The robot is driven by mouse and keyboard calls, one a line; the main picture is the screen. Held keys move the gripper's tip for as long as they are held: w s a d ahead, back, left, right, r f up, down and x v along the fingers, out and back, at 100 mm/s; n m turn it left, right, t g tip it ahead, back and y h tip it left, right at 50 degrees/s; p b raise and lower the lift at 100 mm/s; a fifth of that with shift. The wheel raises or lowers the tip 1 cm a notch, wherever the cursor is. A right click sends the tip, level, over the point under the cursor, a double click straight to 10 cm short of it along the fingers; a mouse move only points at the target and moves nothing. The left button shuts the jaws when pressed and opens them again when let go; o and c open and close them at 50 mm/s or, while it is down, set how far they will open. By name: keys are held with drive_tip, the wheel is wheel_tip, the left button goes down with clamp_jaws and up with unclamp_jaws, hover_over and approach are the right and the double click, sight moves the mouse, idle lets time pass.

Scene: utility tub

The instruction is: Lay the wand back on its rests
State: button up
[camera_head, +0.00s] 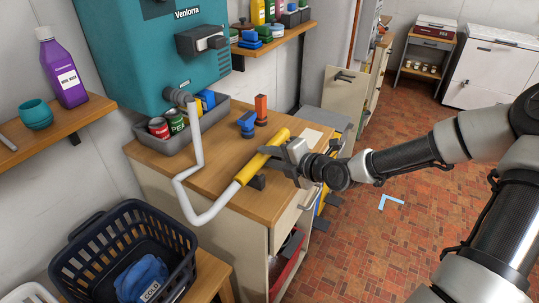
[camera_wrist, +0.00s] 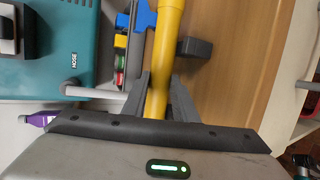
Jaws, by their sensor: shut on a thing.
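The wand has a yellow grip (camera_head: 262,157) and lies slantwise over the wooden counter top (camera_head: 213,161). A white bent hose (camera_head: 184,190) runs from its near end to the teal unit. In the wrist view the yellow grip (camera_wrist: 166,50) passes between my fingers (camera_wrist: 158,95). Any other rest is hidden or unclear. I cannot tell whether the wand touches the block.
A grey bin (camera_head: 180,134) with cans sits under the teal unit (camera_head: 150,62). A dark basket (camera_head: 122,252) is at the lower left.

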drive_tip(key=shift+f, duration=0.3)
drive_tip(key=o, duration=1.1)
drive_tip(key=shift+o, duration=0.2)
